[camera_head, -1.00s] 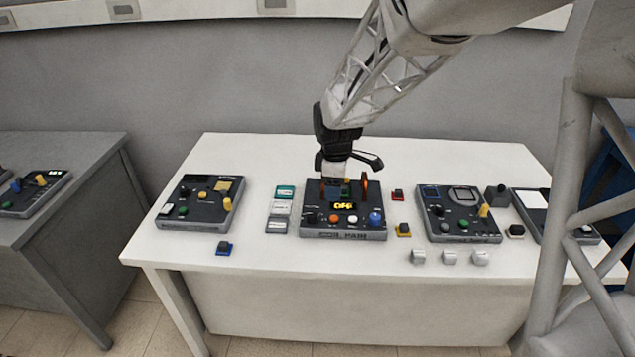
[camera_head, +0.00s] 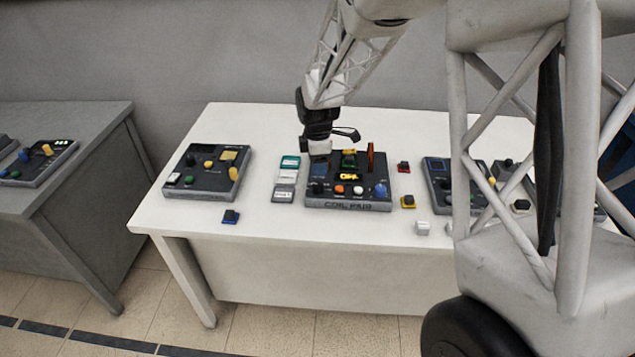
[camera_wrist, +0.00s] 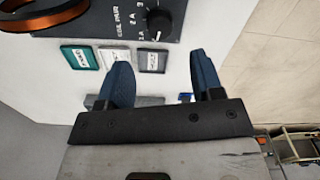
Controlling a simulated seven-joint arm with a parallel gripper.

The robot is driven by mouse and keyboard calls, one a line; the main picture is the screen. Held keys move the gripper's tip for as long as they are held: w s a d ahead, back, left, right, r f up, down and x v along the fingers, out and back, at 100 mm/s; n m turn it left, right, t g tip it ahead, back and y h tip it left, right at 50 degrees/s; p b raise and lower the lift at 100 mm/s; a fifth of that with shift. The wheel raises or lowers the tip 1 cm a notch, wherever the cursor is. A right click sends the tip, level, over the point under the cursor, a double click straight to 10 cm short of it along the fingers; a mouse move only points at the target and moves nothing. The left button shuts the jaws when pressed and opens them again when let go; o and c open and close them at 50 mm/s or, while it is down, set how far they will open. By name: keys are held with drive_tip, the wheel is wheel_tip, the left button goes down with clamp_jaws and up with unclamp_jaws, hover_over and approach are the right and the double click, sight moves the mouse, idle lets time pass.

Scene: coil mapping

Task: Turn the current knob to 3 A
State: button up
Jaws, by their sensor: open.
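My gripper (camera_head: 319,146) is over the panel's left side. In the wrist view its two blue fingers (camera_wrist: 162,80) are spread, empty and apart from the knob.
Green, white and grey cards (camera_head: 286,178) lie left of the panel. Another panel (camera_head: 206,173) and a small blue block (camera_head: 230,216) are farther left. A red block (camera_head: 403,167) and yellow block (camera_head: 408,202) lie right.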

sight(318, 184)
drive_tip(key=shift+f, duration=3.9)
drive_tip(key=c, duration=0.9)
